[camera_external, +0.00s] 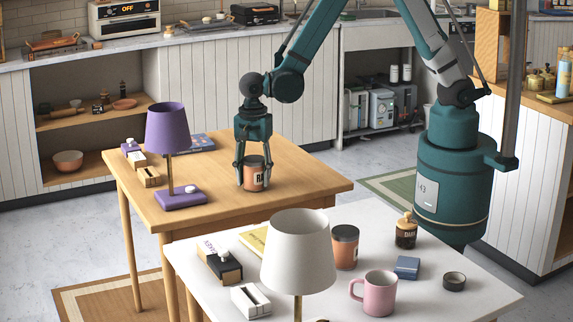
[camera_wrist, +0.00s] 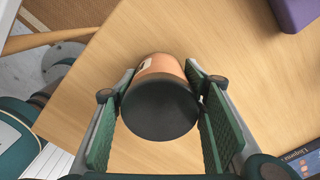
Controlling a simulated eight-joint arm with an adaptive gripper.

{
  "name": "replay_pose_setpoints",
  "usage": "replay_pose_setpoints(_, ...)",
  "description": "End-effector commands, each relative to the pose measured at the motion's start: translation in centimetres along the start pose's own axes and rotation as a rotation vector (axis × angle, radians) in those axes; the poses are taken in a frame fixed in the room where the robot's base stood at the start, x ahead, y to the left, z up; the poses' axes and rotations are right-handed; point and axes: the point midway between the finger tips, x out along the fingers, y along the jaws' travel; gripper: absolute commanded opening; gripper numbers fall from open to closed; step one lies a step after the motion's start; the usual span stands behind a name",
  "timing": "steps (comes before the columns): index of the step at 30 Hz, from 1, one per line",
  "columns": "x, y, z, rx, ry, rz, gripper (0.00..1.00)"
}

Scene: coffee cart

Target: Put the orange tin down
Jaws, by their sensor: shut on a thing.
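The orange tin (camera_external: 254,174) has a dark lid and a pale label. It is upright at the wooden table (camera_external: 215,215), near the table's middle. My gripper (camera_external: 254,172) points down and is shut on the tin, one finger on each side. In the wrist view the tin (camera_wrist: 159,108) shows its dark lid between the two green finger pads. Whether its base touches the wood or hangs just above it, I cannot tell.
A purple lamp (camera_external: 168,130) stands left of the tin, with small boxes behind it. A blue box (camera_external: 191,143) lies at the back. The wood right of the tin is clear. The white table (camera_external: 222,300) in front holds a white lamp (camera_external: 296,250), a second orange tin (camera_external: 345,247) and a pink mug (camera_external: 376,293).

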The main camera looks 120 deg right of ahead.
Motion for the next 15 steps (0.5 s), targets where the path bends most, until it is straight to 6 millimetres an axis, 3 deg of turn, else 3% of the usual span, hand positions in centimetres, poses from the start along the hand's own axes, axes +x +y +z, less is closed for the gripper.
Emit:
replay_pose_setpoints(14,0.50,0.01,-0.01,0.000,0.000,0.000,0.26)
replay_pose_setpoints(15,0.53,0.01,0.00,0.000,0.000,0.000,0.44)
